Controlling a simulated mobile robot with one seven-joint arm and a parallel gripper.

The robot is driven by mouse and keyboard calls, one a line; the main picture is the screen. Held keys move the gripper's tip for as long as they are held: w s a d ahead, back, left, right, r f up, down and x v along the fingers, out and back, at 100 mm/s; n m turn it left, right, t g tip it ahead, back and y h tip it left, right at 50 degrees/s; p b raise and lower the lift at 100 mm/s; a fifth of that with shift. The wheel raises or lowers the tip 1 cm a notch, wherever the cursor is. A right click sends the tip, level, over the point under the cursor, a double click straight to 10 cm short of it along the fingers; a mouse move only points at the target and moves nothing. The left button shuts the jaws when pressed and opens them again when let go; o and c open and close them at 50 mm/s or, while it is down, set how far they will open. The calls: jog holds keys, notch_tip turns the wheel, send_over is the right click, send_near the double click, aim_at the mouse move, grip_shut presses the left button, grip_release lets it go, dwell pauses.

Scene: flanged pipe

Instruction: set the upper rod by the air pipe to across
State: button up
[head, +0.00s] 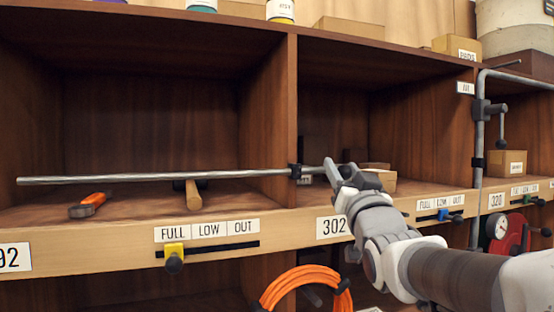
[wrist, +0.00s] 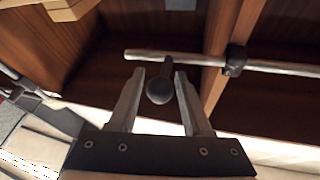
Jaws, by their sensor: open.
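A grey vertical pipe (head: 478,145) stands at the right; the small sign beside it seems to read AIR (head: 465,88). A lever rod with a dark knob (head: 501,143) hangs down alongside this pipe, from a fitting high on it. My gripper (head: 338,172) is well left of it, by the right end of a long horizontal grey pipe (head: 150,178). In the wrist view the jaws (wrist: 158,82) are open, with a black ball knob (wrist: 160,91) between the fingertips. Its short stem runs toward the horizontal pipe (wrist: 280,67). I cannot tell whether a finger touches the knob.
A black clamp (head: 295,171) holds the horizontal pipe at the shelf divider. Small boxes (head: 383,179) sit behind my gripper. A yellow slider (head: 174,254) and a blue slider (head: 443,215) are on the shelf edge. An orange-handled tool (head: 90,204) lies left; a red gauge unit (head: 508,232) is at right.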

jog(key=shift+x, duration=1.1)
grip_shut()
dwell(0.7)
